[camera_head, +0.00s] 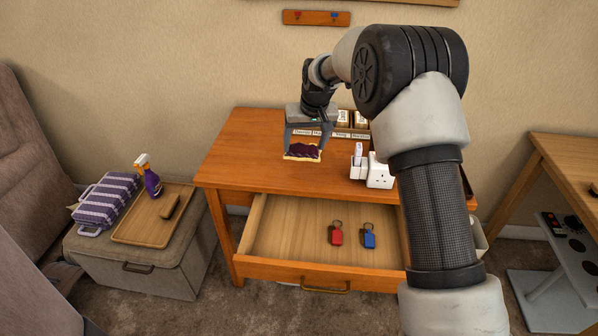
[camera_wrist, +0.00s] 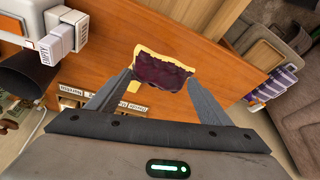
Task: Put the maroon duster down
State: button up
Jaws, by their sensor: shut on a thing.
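The maroon duster (camera_head: 302,151) is a dark maroon piece with a yellowish edge, in my gripper over the wooden table (camera_head: 240,150). It also shows in the wrist view (camera_wrist: 163,73), between the two fingertips. My gripper (camera_head: 303,146) is shut on the duster and points down above the back half of the tabletop. Whether the duster touches the tabletop or hangs just above it, I cannot tell.
The table's drawer (camera_head: 290,235) is open, with a red key fob (camera_head: 336,236) and a blue one (camera_head: 369,238) inside. A white socket block (camera_head: 380,172) and labelled boxes (camera_head: 352,120) stand nearby. A tray (camera_head: 138,228) lies on the ottoman at left. The tabletop's left part is clear.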

notch_tip(320, 180, down, 9)
jog(key=shift+f+b, duration=0.1)
jog(key=shift+b, duration=0.5)
jog(key=o, duration=1.4)
jog(key=shift+f, duration=0.15)
